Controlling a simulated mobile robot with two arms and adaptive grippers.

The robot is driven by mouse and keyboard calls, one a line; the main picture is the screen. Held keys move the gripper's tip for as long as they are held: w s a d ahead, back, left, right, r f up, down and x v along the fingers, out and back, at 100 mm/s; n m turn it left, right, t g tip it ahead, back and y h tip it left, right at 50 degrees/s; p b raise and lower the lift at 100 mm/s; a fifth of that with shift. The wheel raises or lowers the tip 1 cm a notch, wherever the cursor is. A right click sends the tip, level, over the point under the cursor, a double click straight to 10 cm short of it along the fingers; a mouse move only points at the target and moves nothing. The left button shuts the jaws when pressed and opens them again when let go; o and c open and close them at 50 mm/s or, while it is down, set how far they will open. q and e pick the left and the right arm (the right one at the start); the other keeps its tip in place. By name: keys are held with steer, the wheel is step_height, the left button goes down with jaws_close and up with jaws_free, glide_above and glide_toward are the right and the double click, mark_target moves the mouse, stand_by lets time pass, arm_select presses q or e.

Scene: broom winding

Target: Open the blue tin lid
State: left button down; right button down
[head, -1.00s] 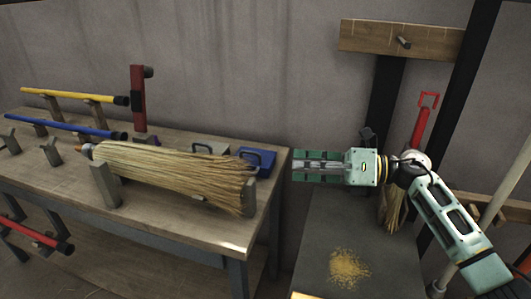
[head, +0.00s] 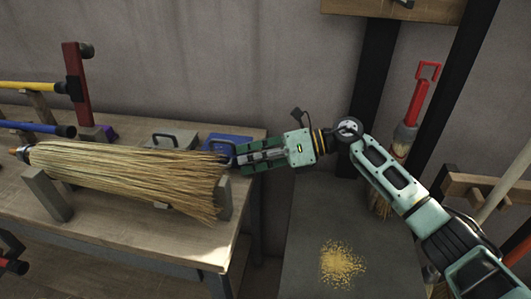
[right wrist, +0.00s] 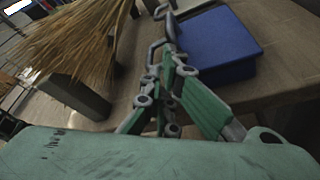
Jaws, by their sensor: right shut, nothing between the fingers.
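The blue tin (head: 232,138) stands on the workbench near its right end, and its lid looks shut. My left gripper is not in view.
A large straw broom head (head: 130,175) lies in wooden cradles just in front of the tin. A grey tin (head: 175,138) stands to its left. The workbench (head: 195,240) ends just right of the blue tin. A dark surface with yellow grains (head: 342,263) lies beyond.

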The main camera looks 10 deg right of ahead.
steer(key=shift+x, duration=0.9)
steer(key=shift+r, duration=0.1)
